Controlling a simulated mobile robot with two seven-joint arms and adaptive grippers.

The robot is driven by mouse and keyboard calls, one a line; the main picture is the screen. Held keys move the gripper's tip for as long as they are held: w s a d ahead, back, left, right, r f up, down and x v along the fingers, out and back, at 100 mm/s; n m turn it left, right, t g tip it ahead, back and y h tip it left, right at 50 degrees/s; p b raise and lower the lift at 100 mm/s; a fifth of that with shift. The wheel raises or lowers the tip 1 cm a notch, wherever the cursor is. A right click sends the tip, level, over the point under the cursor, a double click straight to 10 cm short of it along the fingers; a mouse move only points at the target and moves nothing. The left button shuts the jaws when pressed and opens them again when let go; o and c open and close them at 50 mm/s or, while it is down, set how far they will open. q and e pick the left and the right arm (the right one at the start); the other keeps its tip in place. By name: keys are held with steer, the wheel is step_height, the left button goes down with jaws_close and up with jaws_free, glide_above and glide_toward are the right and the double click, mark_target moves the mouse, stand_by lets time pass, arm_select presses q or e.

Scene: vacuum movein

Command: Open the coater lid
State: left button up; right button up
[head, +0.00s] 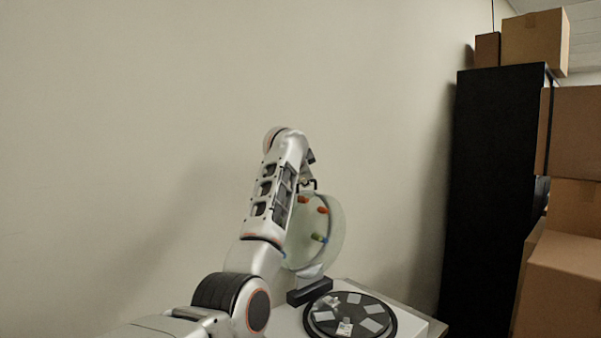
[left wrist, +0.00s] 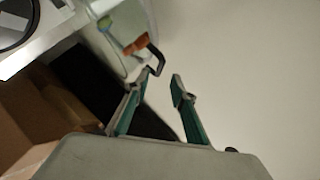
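The coater is a white box (head: 412,320) with a round black plate (head: 350,312) on top. Its clear domed lid (head: 330,250) stands raised, tilted up on edge behind the plate, with orange and green knobs on it. The lid also shows at the top of the left wrist view (left wrist: 118,38), with its black handle (left wrist: 156,57). My left gripper (left wrist: 163,85) is open, and the handle's end is close to the tip of its left finger; I cannot tell if they touch. In the head view my left arm hides part of the lid. My right gripper is not in view.
A pale wall (head: 130,120) stands close behind the coater. A tall black cabinet (head: 490,190) is to the right, with cardboard boxes on top (head: 535,40) and stacked boxes (head: 565,290) beside it. The space left of my left arm is clear.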

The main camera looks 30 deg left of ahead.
arm_select(q)
steer(key=v, duration=0.5)
stand_by(0.6)
